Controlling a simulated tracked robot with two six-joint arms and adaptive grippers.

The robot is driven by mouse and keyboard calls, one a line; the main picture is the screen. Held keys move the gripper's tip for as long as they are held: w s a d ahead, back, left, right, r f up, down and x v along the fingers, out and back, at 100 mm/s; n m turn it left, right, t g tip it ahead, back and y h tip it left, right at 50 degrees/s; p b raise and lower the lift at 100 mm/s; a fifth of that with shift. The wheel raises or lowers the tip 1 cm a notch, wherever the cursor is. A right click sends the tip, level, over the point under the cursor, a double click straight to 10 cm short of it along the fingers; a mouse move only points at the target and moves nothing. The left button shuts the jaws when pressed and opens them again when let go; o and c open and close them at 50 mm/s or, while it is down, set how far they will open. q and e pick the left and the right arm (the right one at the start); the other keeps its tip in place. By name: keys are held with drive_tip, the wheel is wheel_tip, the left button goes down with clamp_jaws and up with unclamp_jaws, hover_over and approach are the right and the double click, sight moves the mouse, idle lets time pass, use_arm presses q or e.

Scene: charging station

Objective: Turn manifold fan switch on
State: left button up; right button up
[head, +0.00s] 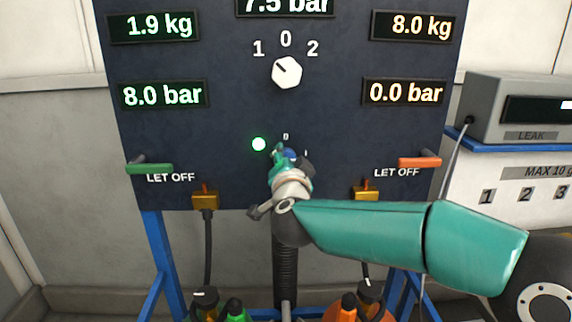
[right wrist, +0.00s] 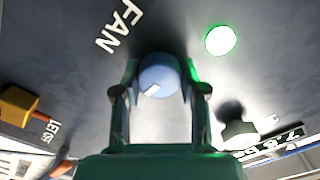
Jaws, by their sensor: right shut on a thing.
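The manifold fan switch is a small blue round knob (right wrist: 159,72) with a white pointer mark, low on the dark panel. In the right wrist view the mark points to the lower left, and the word FAN stands beside the knob. In the head view the blue knob (head: 291,154) is mostly covered by my gripper, with a small 0 above it and a small mark to its right. My right gripper (head: 284,158) is at the panel, its two fingers (right wrist: 159,80) on either side of the knob, shut on it. My left gripper is not in view.
A green lamp (head: 259,144) glows left of the knob. A white selector knob (head: 287,72) sits higher up. A green lever (head: 149,168) and an orange lever (head: 419,162) flank the panel. Orange connectors with hoses hang below. A grey leak box (head: 487,107) stands at right.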

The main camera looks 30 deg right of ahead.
idle(0.5)
drive_tip(key=o, duration=1.1)
drive_tip(key=shift+o, duration=0.2)
drive_tip(key=v, duration=1.2)
drive_tip(key=shift+f, duration=0.1)
